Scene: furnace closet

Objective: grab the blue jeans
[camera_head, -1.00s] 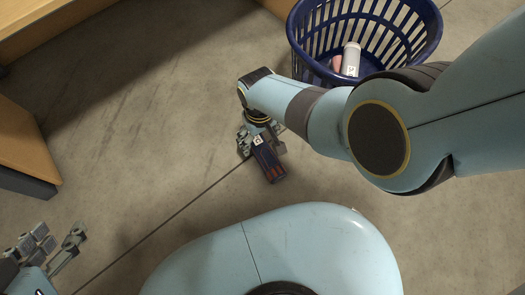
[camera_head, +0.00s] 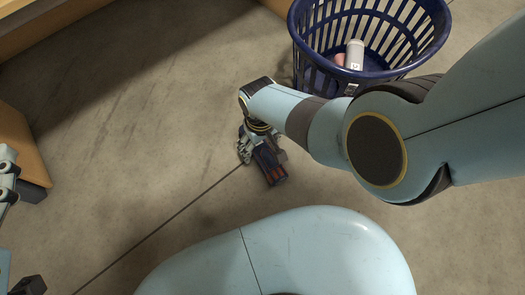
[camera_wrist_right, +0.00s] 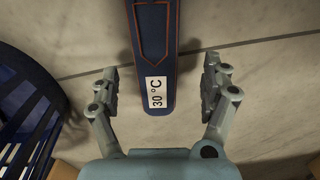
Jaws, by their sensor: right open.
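The blue jeans (camera_head: 271,168) are a narrow dark blue bundle with reddish stitching on the floor. In the right wrist view the jeans (camera_wrist_right: 155,45) run up from the middle to the top edge, and a white "30 °C" label is on their near end. My right gripper (camera_head: 261,150) is open, pointing down over them. In the right wrist view its fingers (camera_wrist_right: 161,80) stand on either side of the jeans, with a gap on each side. My left gripper (camera_head: 8,180) is partly cut off at the left edge, away from the jeans.
A blue slatted basket (camera_head: 440,40) with a pale cylinder (camera_head: 354,54) inside stands beyond my right arm; it also shows at the left of the right wrist view (camera_wrist_right: 35,110). Wooden furniture (camera_head: 20,140) is at the left. The floor between is clear.

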